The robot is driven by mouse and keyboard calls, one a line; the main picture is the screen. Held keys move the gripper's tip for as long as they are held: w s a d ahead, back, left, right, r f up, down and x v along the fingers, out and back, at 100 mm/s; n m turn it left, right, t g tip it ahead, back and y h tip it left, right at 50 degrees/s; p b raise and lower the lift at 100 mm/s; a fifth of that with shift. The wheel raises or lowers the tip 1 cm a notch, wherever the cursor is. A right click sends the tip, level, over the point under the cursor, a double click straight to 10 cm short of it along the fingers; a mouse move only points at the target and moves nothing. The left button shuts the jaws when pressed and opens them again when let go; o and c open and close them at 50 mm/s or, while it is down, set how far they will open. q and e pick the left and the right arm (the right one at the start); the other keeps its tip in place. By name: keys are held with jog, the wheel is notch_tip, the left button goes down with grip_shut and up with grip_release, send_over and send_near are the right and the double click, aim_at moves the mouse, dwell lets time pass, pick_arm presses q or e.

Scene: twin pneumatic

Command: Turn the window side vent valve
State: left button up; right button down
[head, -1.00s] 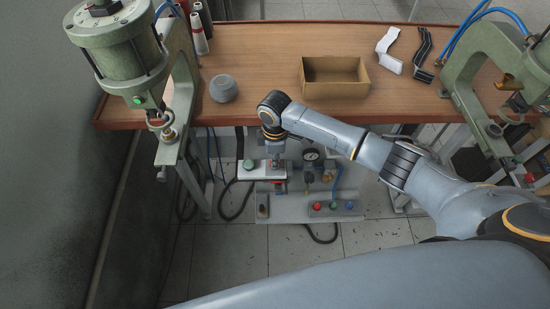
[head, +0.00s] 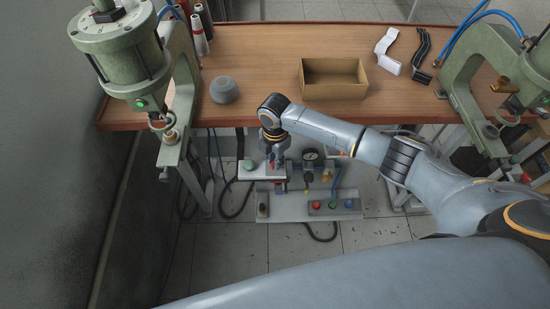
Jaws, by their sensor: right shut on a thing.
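My right gripper (head: 274,156) points down below the front edge of the bench, over a pale metal block. It is shut on a small part with a bit of red, which looks like the vent valve's handle (head: 273,166). The fingers cover most of this part, so I cannot tell its exact angle. My left gripper is not in view.
A panel (head: 290,208) with red, green and blue buttons sits low under the bench, with a round gauge (head: 311,157) behind it. The wooden bench (head: 270,60) carries a cardboard box (head: 333,78) and a grey round object (head: 224,89). Green presses (head: 125,55) flank it.

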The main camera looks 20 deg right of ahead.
jog(key=n, duration=0.4)
jog(key=shift+n, duration=0.3)
jog(key=n+b, duration=0.1)
jog(key=n, duration=0.3)
jog(key=shift+n, duration=0.4)
jog(key=c, duration=1.3)
grip_release()
notch_tip(320, 180, up, 12)
jog(key=shift+r, duration=0.1)
